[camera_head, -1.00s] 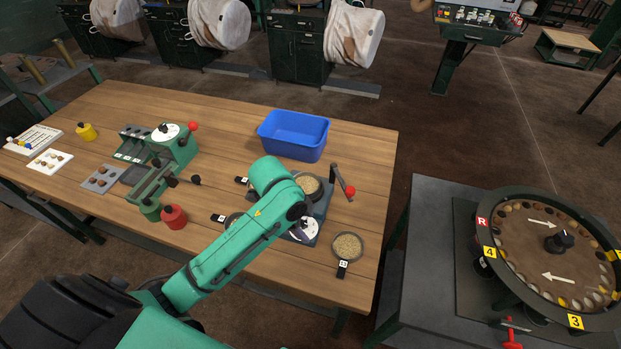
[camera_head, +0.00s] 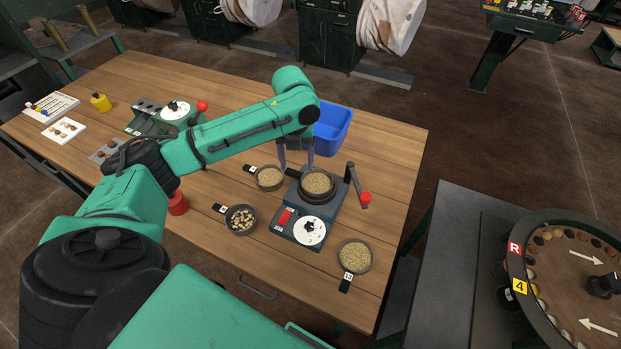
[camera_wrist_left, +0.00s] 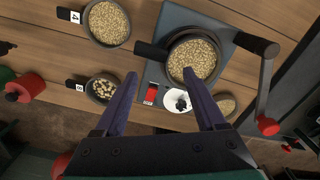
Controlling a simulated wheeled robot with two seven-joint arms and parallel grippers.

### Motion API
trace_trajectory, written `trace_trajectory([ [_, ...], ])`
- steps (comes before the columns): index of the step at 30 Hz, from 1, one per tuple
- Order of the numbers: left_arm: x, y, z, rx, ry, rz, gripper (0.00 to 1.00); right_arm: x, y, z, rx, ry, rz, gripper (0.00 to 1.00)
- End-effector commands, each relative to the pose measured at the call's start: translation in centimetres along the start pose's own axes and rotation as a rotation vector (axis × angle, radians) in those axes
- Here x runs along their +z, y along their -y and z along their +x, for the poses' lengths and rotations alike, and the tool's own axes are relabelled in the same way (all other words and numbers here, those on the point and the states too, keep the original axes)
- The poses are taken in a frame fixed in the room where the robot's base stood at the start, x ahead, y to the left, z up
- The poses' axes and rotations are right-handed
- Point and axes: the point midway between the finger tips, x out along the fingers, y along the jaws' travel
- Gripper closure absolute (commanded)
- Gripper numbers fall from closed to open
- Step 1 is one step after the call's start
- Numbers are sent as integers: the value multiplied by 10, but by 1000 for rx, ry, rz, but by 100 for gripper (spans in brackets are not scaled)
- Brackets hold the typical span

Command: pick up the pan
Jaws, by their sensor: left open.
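Several dark round pans filled with grains or beans are on the wooden table. One pan (camera_head: 317,183) sits on a dark device with a white dial (camera_head: 310,231). In the left wrist view that pan (camera_wrist_left: 194,60) has a dark handle pointing left. Other pans stand on the table: one with light grain (camera_head: 270,177), one with larger beans (camera_head: 241,219) and one with pale grain (camera_head: 354,256). My left gripper (camera_head: 297,166) is open and empty, above the back of the device. Its fingertips also show in the left wrist view (camera_wrist_left: 160,74). My right gripper is not in view.
A blue bin (camera_head: 333,129) stands close behind my left gripper. A crank with a red knob (camera_head: 365,197) rises at the device's right.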

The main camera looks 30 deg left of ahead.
Motion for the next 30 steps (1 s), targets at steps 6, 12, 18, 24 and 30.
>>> trace_trajectory([
  [6,0,0,38,1,-4,-1,27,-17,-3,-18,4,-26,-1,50],
  [12,0,0,51,0,1,1,27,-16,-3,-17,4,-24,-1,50],
  [18,0,0,51,0,1,0,70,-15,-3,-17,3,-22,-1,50],
  [24,1,-1,51,2,1,-1,100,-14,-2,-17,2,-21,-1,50],
  [30,2,-2,50,5,3,-3,100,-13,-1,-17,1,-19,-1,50],
])
